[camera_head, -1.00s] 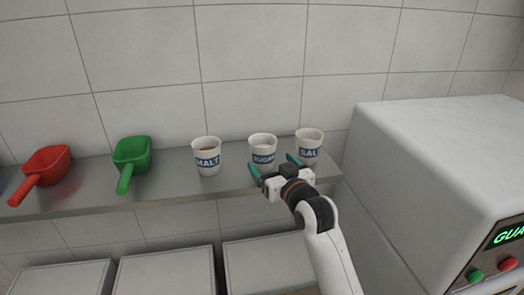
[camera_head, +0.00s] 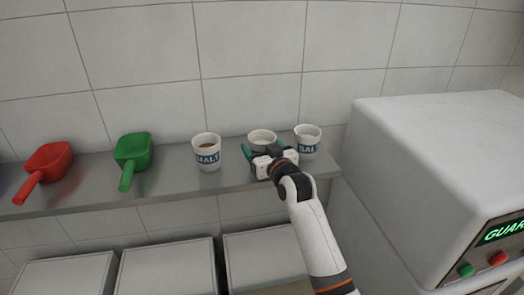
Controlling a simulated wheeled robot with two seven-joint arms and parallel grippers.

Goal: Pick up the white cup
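Three white cups stand in a row on the steel shelf (camera_head: 120,195). The left cup (camera_head: 206,147) reads MALT and holds something brown. The middle cup (camera_head: 262,135) has its label hidden now behind my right gripper; it read SUGAR earlier. The right cup (camera_head: 307,140) reads SAL, the rest turned away or hidden. My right gripper (camera_head: 262,148) has its teal fingers on either side of the middle cup, which still stands on the shelf. I cannot tell whether the fingers touch it. My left gripper is not in view.
A green scoop (camera_head: 132,156) and a red scoop (camera_head: 46,168) lie on the shelf to the left. A pale oven housing (camera_head: 430,160) rises close at the right. A tiled wall stands behind the shelf. Pale lidded bins (camera_head: 167,270) sit below.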

